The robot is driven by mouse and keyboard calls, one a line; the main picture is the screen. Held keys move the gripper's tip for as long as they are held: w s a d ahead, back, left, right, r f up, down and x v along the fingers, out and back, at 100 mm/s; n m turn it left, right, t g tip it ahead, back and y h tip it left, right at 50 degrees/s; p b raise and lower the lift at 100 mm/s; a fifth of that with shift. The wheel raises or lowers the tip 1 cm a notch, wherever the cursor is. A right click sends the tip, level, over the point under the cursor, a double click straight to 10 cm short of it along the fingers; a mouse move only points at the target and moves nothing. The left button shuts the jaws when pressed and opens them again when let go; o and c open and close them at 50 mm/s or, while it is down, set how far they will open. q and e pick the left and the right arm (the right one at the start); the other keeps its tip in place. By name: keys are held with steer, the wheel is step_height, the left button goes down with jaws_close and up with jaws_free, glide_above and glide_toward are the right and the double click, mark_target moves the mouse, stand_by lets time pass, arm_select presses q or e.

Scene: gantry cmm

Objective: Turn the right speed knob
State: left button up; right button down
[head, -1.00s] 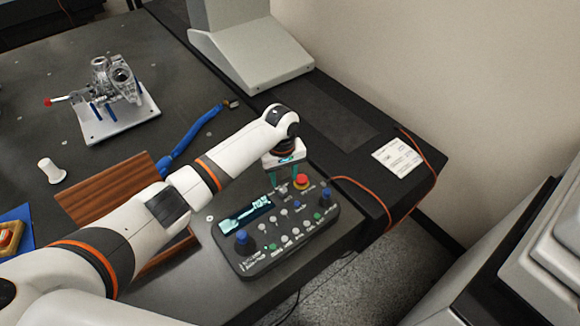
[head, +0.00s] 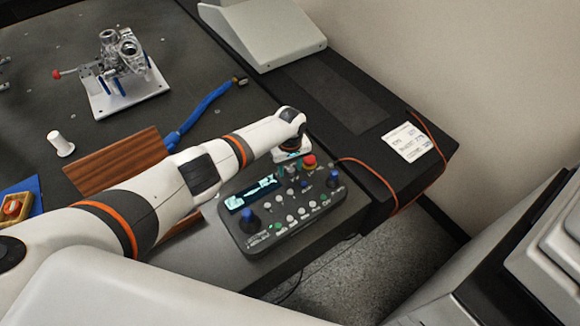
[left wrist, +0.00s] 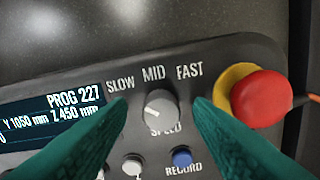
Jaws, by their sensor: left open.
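The speed knob (left wrist: 160,108) is a small grey round knob with a pale pointer line, under the labels SLOW, MID and FAST in the left wrist view. Its pointer slants up to the left, toward the SLOW side. My left gripper (left wrist: 159,106) is open, with one teal finger on each side of the knob and a visible gap to it. In the head view my left gripper (head: 292,168) is over the back of the control panel (head: 262,240), largely hiding the knob. My right gripper is not in view.
A red emergency button with a yellow collar (left wrist: 258,97) is close to the right finger. A display (left wrist: 60,120) is at left, and a blue RECORD button (left wrist: 182,157) is below. An orange cable (head: 375,170) runs right of the panel. A metal part on a plate (head: 125,75) stands far left.

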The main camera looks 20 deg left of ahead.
arm_select(q)
steer(key=shift+w+f, duration=0.15)
steer(key=shift+f, duration=0.05)
steer(key=c, duration=1)
steer(key=shift+m, duration=0.4)
steer(key=m, duration=0.3)
steer(key=shift+m, duration=0.4)
steer(key=m, duration=0.5)
steer(key=shift+b, duration=0.4)
steer(key=m, duration=0.5)
steer(key=shift+d+m, duration=0.1)
steer(key=shift+m, duration=0.3)
steer(key=m, duration=0.4)
steer(key=shift+m, duration=0.3)
